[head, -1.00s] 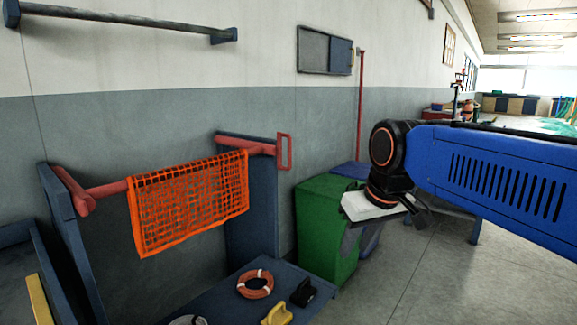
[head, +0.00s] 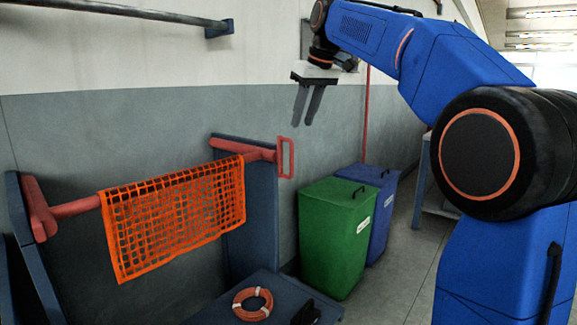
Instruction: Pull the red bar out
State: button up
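The red bar (head: 76,208) lies across two dark blue upright panels in the head view. An orange net (head: 180,218) hangs over its middle. A red loop handle (head: 286,158) is at the bar's right end, just past the right panel (head: 258,215). The left end rests at the left panel (head: 28,255). My gripper (head: 307,122) points downward, above and a little right of the handle in the picture, apart from it. Its two dark fingers stand apart with nothing between them.
A green bin (head: 335,235) and a blue bin (head: 380,215) stand right of the rack. A low blue bench (head: 225,312) in front holds an orange rope ring (head: 253,304) and a black item (head: 306,314). A grey wall rail (head: 120,15) is above. Floor at right is clear.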

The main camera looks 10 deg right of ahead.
jog(key=x, duration=1.7)
jog(key=shift+w+a, duration=0.1)
jog(key=shift+w, duration=0.15)
grip_shut()
